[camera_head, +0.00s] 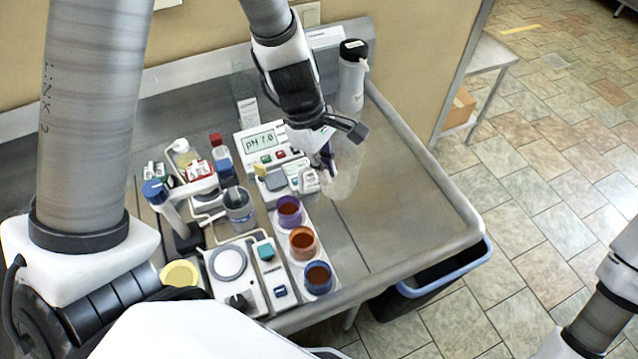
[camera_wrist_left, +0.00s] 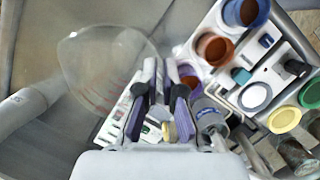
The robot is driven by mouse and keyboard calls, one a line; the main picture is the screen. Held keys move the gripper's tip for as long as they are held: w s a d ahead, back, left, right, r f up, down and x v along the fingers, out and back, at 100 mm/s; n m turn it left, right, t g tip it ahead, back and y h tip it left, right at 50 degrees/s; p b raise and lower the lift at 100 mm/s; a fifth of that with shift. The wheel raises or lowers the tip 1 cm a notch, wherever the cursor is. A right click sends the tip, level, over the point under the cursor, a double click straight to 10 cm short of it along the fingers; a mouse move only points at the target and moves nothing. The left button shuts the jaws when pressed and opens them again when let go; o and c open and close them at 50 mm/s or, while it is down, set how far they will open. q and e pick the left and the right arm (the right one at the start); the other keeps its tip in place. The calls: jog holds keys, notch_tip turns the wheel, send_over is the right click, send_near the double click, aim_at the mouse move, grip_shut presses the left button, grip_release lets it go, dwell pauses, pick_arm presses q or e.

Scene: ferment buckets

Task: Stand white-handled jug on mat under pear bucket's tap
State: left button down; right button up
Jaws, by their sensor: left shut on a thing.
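A clear, see-through jug (camera_head: 346,168) hangs beside the fingers of my left gripper (camera_head: 327,147), over the right half of the metal bench (camera_head: 410,205). In the left wrist view the jug (camera_wrist_left: 103,68), with faint red marks on its wall, is left of the fingers of my left gripper (camera_wrist_left: 160,82). The gripper is shut on it, seemingly at the handle. The fingers hide most of the handle, so its colour cannot be told. The pear bucket, its tap and the mat are not in view. My right gripper is out of view; only part of that arm shows at lower right.
A pH meter (camera_head: 262,142) and a rack with purple (camera_head: 289,211), orange (camera_head: 303,243) and blue (camera_head: 318,278) cups stand left of the jug. A grey bottle (camera_head: 352,78) stands behind. A blue-rimmed bin (camera_head: 445,272) is below the bench. The bench's right part is clear.

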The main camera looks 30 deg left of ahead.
aim_at(326, 194)
pick_arm(q)
jog(key=f, duration=0.2)
jog(key=w+f+b, duration=0.1)
jog(key=f, duration=0.4)
jog(key=shift+w+a+f, duration=0.1)
jog(key=shift+w+f, duration=0.05)
jog(key=shift+w, duration=0.1)
jog(key=shift+s+f, duration=0.1)
jog(key=shift+f, duration=0.05)
jog(key=shift+s+r, duration=0.2)
jog(key=shift+s, duration=0.05)
jog(key=c, duration=1.7)
grip_release()
jog(key=shift+w+f+b, duration=0.1)
jog(key=shift+f+b, duration=0.2)
jog(key=shift+b, duration=0.1)
jog(key=o, duration=0.4)
jog(key=shift+w, duration=0.1)
jog(key=shift+r, duration=0.1)
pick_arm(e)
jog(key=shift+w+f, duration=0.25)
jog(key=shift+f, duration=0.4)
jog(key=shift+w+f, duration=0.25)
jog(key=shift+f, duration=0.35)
